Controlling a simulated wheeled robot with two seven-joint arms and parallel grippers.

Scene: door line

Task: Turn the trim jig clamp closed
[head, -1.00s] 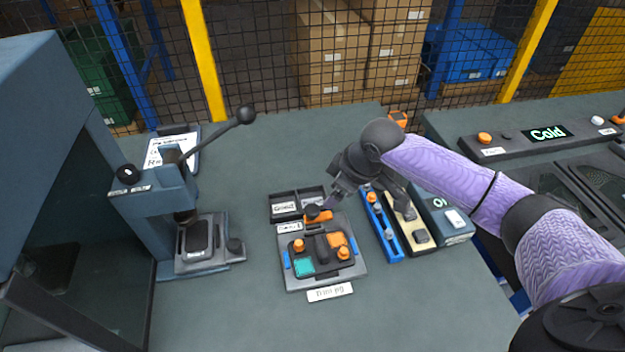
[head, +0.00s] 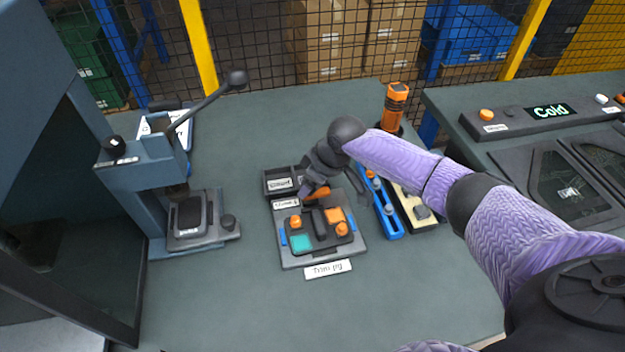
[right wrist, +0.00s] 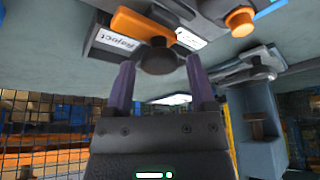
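The trim jig (head: 283,254) is a grey plate on the bench, labelled "Trim jig", with orange knobs, a teal block and an orange block. Its clamp's orange lever (head: 320,193) lies at the jig's far edge, partly hidden by my right gripper (head: 308,191). In the right wrist view, the orange lever (right wrist: 138,24) has a dark round knob (right wrist: 157,57). The fingers of my right gripper (right wrist: 160,66) are apart, one on each side of the knob near their tips. I cannot tell whether they touch it. My left gripper is not in view.
Two dark bins (head: 279,183) stand just behind the jig. A lever press (head: 190,222) stands to the left. A blue rack (head: 388,222), a cream rack (head: 416,208) and an orange-handled tool (head: 395,96) are to the right. The bench in front of the jig is clear.

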